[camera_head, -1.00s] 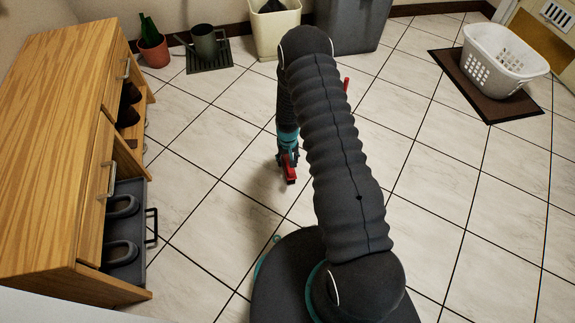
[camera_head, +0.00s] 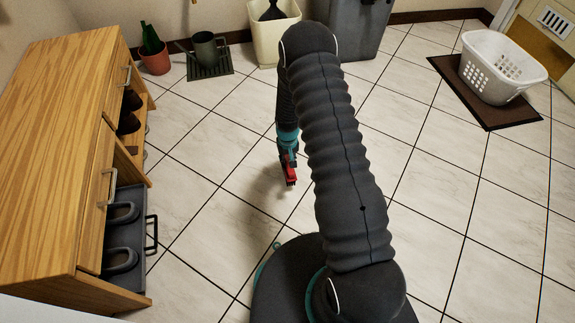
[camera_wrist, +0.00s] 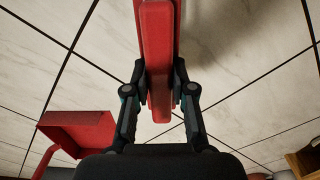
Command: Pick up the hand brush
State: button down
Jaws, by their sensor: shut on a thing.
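The hand brush is a long red piece (camera_wrist: 157,40) that runs up the middle of the wrist view, between my two dark fingers. My gripper (camera_wrist: 160,90) is shut on it. In the head view my gripper (camera_head: 287,158) points down with the red brush (camera_head: 290,173) at its tip, over the pale tiles. The brush's bristles do not show clearly, and its far end is cut off in the wrist view. A faint shadow lies on the tiles beside it; I cannot tell its exact height.
A red scoop-like object (camera_wrist: 75,125) shows at the left of the wrist view. A wooden cabinet (camera_head: 60,130) with an open grey drawer (camera_head: 127,245) stands left. A cream bin (camera_head: 262,40) and grey bin (camera_head: 352,30) stand behind. A white basket (camera_head: 500,65) is right. Middle floor is clear.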

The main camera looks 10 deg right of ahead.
jog(key=s+d+r, duration=0.6)
jog(key=d+r, duration=0.1)
jog(key=d, duration=0.3)
jog(key=shift+p, duration=0.35)
